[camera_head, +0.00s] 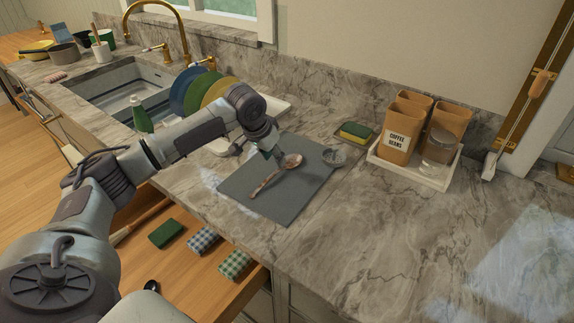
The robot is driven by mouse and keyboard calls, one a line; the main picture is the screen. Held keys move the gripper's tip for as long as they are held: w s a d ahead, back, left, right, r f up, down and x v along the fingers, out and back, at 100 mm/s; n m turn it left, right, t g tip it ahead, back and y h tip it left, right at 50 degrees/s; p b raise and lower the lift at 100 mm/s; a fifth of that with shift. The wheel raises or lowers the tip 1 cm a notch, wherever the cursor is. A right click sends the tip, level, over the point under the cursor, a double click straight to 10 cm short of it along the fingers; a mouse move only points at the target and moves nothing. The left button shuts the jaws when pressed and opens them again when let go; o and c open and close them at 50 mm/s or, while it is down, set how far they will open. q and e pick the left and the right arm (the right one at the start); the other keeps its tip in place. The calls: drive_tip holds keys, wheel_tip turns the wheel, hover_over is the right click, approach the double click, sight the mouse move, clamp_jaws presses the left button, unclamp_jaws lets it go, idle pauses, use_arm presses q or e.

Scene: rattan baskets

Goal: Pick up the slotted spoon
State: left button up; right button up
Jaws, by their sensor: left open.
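The slotted spoon (267,183) lies on a dark grey mat (297,197) on the marble counter. Its reddish-brown bowl points to the back right and its handle runs toward the front left. My left gripper (274,156) is open and hangs just above and beside the spoon's bowl. Whether the fingers touch the spoon cannot be told at this size. My right gripper is not in view.
A small glassy dish (334,157) sits at the mat's right edge, with a sponge (355,132) behind it. A white tray (438,181) holds canisters. Colored plates (184,90) stand beside the sink. An open drawer (185,283) holds cloths. The counter's right front is clear.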

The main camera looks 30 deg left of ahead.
sight(279, 169)
use_arm(q)
drive_tip(key=shift+w+f, duration=0.15)
drive_tip(key=shift+f, duration=0.1)
drive_tip(key=p+x, duration=0.1)
drive_tip(key=x, duration=0.3)
drive_tip(key=shift+d+f, duration=0.1)
drive_tip(key=shift+f, duration=0.45)
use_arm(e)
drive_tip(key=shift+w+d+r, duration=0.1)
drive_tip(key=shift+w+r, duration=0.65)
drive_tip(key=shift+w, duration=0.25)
use_arm(q)
drive_tip(key=shift+c, duration=0.3)
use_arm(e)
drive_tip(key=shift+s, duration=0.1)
use_arm(q)
clamp_jaws()
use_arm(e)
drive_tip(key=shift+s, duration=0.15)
